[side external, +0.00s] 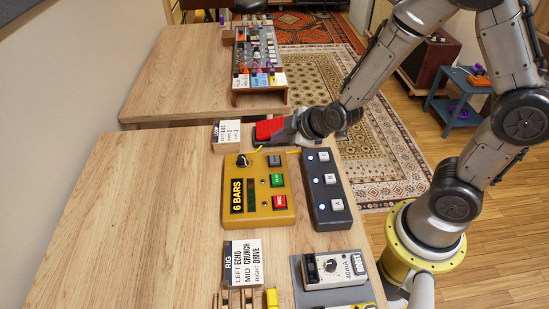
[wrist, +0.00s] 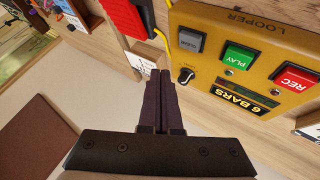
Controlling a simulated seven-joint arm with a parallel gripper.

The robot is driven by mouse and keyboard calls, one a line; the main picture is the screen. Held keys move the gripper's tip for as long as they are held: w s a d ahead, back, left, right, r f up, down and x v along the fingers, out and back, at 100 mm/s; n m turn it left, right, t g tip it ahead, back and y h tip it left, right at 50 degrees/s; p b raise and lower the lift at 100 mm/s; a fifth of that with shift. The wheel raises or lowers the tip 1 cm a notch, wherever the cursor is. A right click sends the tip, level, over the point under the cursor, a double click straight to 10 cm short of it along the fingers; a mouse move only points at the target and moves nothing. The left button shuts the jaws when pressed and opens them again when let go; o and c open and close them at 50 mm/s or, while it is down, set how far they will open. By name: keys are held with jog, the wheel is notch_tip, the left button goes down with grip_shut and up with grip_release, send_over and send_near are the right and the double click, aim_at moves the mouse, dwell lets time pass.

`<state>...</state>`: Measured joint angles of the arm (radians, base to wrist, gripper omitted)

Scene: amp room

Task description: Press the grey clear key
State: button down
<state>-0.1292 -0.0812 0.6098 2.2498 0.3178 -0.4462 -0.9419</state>
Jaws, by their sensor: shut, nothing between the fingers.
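The grey clear key (wrist: 191,41) sits at one corner of the yellow looper box (wrist: 235,52), beside the green PLAY key (wrist: 238,57) and the red REC key (wrist: 296,78). In the side view the grey key (side external: 275,160) is at the far right corner of the looper (side external: 239,212). My gripper (wrist: 160,73) is shut and empty. In the wrist view its dark fingertips appear just left of and below the grey key, with a gap between them. In the side view my wrist is beyond the looper's far end, and the fingertips are hard to make out.
A red object (side external: 268,128) lies beyond the looper, close to my wrist, with a yellow cable nearby. A dark box with white buttons (side external: 322,217) stands right of the looper. A grey pedal (side external: 331,268) is nearer. The table's left side (side external: 140,220) is clear.

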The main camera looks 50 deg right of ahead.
aim_at(279, 160)
jog(key=shift+f, duration=2.05)
jog(key=shift+f, duration=0.15)
dwell(0.4)
jog(key=shift+f, duration=0.25)
jog(key=shift+f, duration=0.55)
dwell(0.9)
jog(key=shift+r, duration=0.95)
jog(key=shift+r, duration=2.5)
